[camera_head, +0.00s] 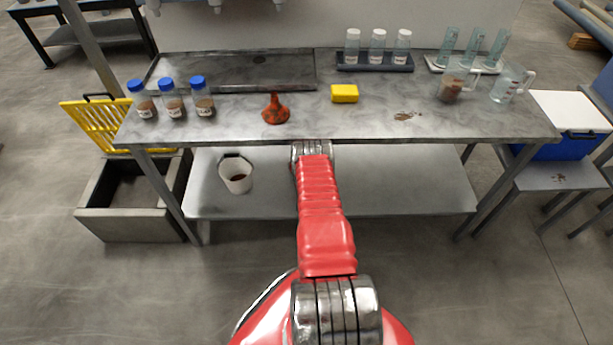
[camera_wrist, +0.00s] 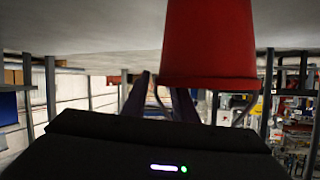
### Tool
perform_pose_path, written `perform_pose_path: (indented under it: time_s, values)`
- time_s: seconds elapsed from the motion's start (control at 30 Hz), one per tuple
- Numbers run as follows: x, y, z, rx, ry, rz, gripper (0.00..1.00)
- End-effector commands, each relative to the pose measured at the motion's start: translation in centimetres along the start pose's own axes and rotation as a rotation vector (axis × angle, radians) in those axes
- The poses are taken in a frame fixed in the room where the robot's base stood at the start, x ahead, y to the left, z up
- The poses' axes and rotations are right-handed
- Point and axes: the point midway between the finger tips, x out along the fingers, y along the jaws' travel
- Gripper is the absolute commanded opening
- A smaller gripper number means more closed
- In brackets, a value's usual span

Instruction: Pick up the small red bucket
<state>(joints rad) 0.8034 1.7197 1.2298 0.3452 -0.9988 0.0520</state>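The small red bucket (camera_wrist: 209,45) fills the upper right of the wrist view, which looks upside down: its rim (camera_wrist: 208,82) points down in the picture. A thin wire handle (camera_wrist: 238,103) loops from the rim. My gripper (camera_wrist: 162,98) shows two dark fingers standing apart, close to the rim and handle. The right finger overlaps the handle loop in the picture; I cannot tell whether they touch. Nothing is clearly held. In the head view my red arm reaches to the workbench's front edge, and neither my gripper nor the red bucket shows there.
The workbench (camera_head: 365,124) has a lower shelf (camera_head: 400,185) with a white bucket (camera_head: 235,174). On top are blue-capped bottles (camera_head: 172,100), a red-orange cone-shaped item (camera_head: 275,110), a yellow sponge (camera_head: 345,93) and glassware (camera_head: 453,85). A grey bin (camera_head: 130,220) stands left.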

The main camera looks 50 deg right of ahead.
Motion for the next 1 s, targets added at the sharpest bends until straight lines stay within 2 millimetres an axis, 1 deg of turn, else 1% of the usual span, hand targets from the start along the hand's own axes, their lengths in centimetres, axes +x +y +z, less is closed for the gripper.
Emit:
perform_pose_path:
  time_s: [0.5, 0.87, 1.0]
  values:
    - [0.01, 0.02, -0.01, 0.0, 0.0, 0.0, 0.26]
    - [-0.01, 0.04, 0.03, 0.0, -0.001, 0.001, 0.01]
    - [-0.02, 0.05, 0.07, 0.0, -0.001, 0.001, 0.0]
